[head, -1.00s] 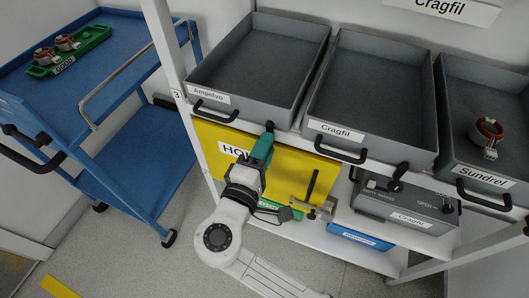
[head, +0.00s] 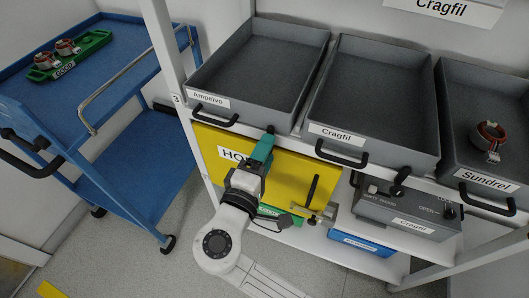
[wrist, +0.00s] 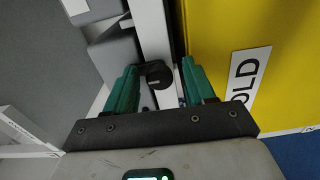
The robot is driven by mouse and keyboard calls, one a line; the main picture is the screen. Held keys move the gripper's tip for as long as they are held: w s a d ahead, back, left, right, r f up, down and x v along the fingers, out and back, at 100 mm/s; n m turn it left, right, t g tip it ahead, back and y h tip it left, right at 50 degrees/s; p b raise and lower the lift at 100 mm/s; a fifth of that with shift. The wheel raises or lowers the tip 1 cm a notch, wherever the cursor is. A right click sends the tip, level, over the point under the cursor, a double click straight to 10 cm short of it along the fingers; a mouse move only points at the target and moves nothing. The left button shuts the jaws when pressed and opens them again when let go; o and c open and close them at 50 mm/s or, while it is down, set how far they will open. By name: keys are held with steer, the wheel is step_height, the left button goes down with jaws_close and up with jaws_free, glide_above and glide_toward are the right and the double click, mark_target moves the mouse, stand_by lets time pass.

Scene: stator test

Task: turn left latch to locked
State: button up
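The left latch (head: 270,129) shows as a small black knob on the shelf rail, below the gap between the Ampelvo and Cragfil trays. In the wrist view the black latch knob (wrist: 157,74) lies between my two green fingertips, with a pale post behind it. My gripper (head: 264,145) is open; its fingers (wrist: 160,76) stand apart on either side of the knob. I cannot tell whether either finger touches it. A second black latch (head: 401,173) sits to the right, below the Cragfil tray. The left latch's lock marking is not visible.
A yellow HOLD panel (head: 225,135) with a black bar handle (head: 312,190) lies behind my arm. A brass-coloured fitting (head: 318,213) juts out at its right. The Ampelvo tray (head: 208,98) and Cragfil tray (head: 337,132) overhang above. A blue trolley (head: 110,75) stands left.

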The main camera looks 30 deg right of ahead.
steer(key=v, duration=1)
steer(key=shift+s+a, duration=0.25)
steer(key=shift+a, duration=0.05)
stand_by(0.4)
